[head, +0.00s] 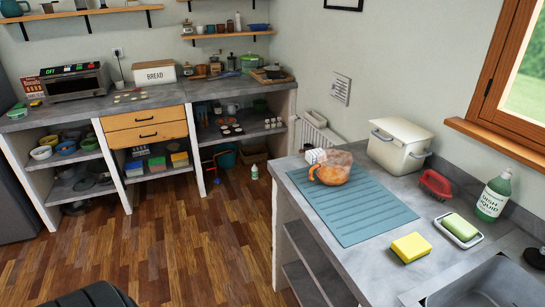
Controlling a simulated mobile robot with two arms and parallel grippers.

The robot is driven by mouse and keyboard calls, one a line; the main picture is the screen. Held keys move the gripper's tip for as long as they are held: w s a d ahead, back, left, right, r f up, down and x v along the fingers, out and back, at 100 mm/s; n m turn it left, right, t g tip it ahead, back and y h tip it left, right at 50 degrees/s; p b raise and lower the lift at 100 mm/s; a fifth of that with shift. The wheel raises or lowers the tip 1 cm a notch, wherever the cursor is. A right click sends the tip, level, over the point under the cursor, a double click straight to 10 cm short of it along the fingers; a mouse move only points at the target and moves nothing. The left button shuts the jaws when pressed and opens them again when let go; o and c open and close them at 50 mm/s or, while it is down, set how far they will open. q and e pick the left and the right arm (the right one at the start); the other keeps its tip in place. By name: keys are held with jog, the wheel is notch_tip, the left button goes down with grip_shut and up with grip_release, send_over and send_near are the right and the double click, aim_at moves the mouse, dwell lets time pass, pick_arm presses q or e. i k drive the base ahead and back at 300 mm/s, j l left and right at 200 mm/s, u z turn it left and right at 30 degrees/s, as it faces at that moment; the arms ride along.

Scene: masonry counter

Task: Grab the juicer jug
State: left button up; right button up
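What looks like the juicer jug (334,169), a clear vessel with an orange lower part and an orange handle at its left, stands on the far end of the blue-grey ribbed drying mat (365,210). The mat lies on the grey counter at the right.
A small white patterned box (315,156) stands just behind the jug. A cream bin (398,144), red object (435,184), dish liquid bottle (493,196), green soap (460,228), yellow sponge (411,247) and sink (485,290) are to the right. Wooden floor (200,250) is open at the left.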

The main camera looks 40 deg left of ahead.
aim_at(329, 169)
jog(key=i+j+u, duration=0.3)
jog(key=j, duration=0.15)
jog(key=i+j+u, duration=0.3)
jog(key=j+z, duration=0.2)
jog(key=z, duration=0.2)
jog(key=i+j+z, duration=0.1)
jog(key=j+z, duration=0.4)
jog(key=z, duration=0.25)
